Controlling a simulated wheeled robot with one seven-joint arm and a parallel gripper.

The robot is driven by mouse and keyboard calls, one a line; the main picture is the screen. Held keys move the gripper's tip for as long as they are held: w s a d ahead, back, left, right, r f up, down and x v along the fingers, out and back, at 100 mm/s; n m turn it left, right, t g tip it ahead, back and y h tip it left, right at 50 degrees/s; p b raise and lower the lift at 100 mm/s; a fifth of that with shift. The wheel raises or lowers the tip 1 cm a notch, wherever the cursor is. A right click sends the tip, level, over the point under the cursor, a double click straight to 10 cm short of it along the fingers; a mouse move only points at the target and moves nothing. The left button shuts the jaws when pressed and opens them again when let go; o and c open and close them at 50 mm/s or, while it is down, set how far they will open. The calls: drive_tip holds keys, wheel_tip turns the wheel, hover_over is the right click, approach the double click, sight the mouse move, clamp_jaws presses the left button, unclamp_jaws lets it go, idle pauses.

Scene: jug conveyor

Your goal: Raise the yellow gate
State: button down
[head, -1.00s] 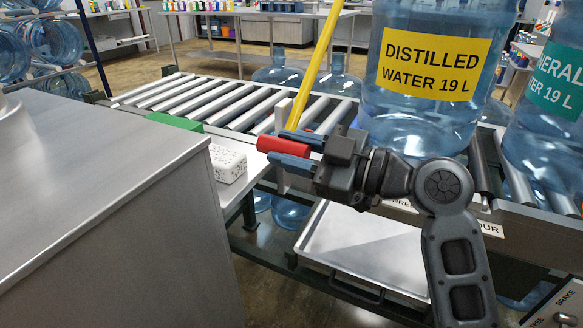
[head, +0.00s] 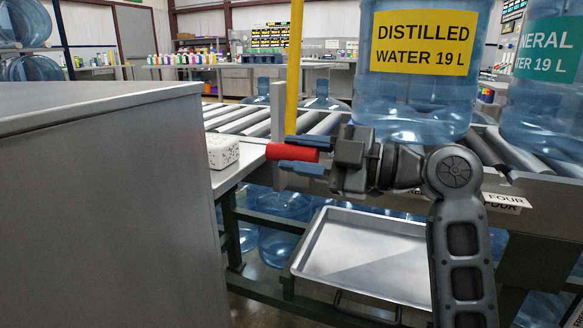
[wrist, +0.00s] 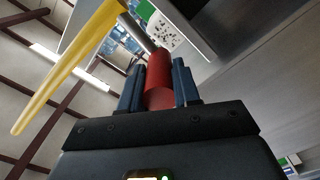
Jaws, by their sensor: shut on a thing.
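The yellow gate (head: 294,62) is a bar that stands upright in the head view, left of the distilled water jug (head: 420,105). It also shows in the wrist view (wrist: 62,75). A red handle (head: 291,152) sits near its lower end, beside a pale upright plate (head: 277,118). My gripper (head: 303,154) is shut on the red handle, with one blue finger on each side. The wrist view shows the red handle (wrist: 158,78) between the fingers. The joint between handle and bar is partly hidden.
A roller conveyor (head: 320,122) runs behind my gripper. A mineral water jug (head: 545,90) stands at the right. A metal tray (head: 365,255) sits below. A grey cabinet (head: 100,200) fills the left, with a white speckled block (head: 223,152) beside it.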

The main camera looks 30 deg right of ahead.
drive_tip(key=shift+w+d+f+b, duration=0.3)
drive_tip(key=shift+d+f+b, duration=0.1)
drive_tip(key=shift+f+b, duration=0.25)
drive_tip(key=c, duration=0.8)
unclamp_jaws()
drive_tip(key=p+v, duration=0.1)
drive_tip(key=v, duration=0.6)
drive_tip(key=shift+s+d+p, duration=0.25)
drive_tip(key=shift+d+p, duration=0.05)
drive_tip(key=shift+p, duration=0.1)
